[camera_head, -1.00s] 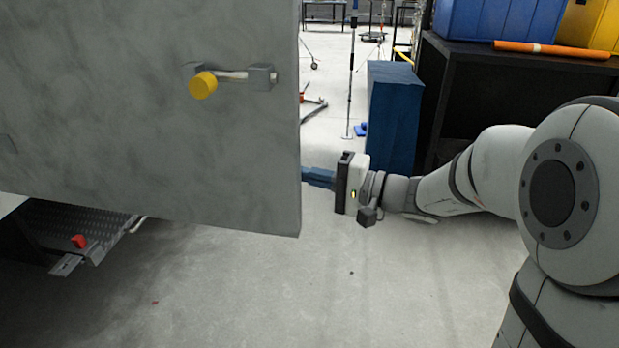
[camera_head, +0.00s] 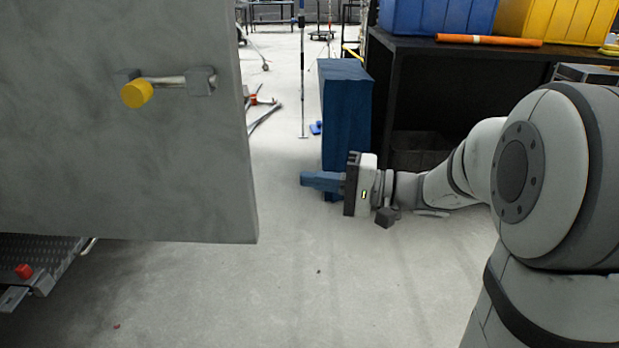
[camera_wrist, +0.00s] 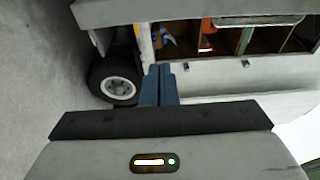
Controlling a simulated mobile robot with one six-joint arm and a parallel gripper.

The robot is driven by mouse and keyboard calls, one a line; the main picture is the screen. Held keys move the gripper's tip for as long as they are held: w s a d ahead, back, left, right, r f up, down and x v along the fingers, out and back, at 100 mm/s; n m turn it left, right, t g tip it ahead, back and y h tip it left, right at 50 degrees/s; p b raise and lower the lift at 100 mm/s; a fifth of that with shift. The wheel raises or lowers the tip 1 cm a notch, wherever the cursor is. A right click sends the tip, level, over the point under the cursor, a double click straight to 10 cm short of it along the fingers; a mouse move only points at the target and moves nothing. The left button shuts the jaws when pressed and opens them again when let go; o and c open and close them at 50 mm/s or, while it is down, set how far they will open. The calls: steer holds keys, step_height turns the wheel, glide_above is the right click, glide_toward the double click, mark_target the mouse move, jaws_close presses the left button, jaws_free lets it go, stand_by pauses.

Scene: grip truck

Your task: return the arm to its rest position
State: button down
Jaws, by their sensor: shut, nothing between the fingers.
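My gripper (camera_head: 306,180) is at the middle of the head view, with its blue fingers together and nothing between them. It points left, toward the grey door panel, and a gap of floor shows between the fingertips and the panel's edge. My arm reaches out from the right, bent, with the forearm low and nearly level. In the wrist view the shut blue fingers (camera_wrist: 158,72) point toward the side of a truck with an open compartment (camera_wrist: 225,38).
A blue block (camera_head: 346,110) and a black shelf (camera_head: 455,65) with blue and yellow bins stand behind my arm. A truck wheel (camera_wrist: 115,84) shows in the wrist view. Floor ahead is clear.

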steer(key=s+r+n+g+h+p, duration=0.1)
steer(key=s+n+g+h+p, duration=0.1)
steer(key=s+g+h+p, duration=0.55)
steer(key=s+d+r+n+t+h+p, duration=0.1)
steer(key=s+d+r+t+h+p, duration=0.4)
steer(key=s+d+h+p, duration=0.4)
steer(key=d+h+p, duration=0.1)
steer(key=d+p, duration=0.1)
steer(key=shift+d+r, duration=0.35)
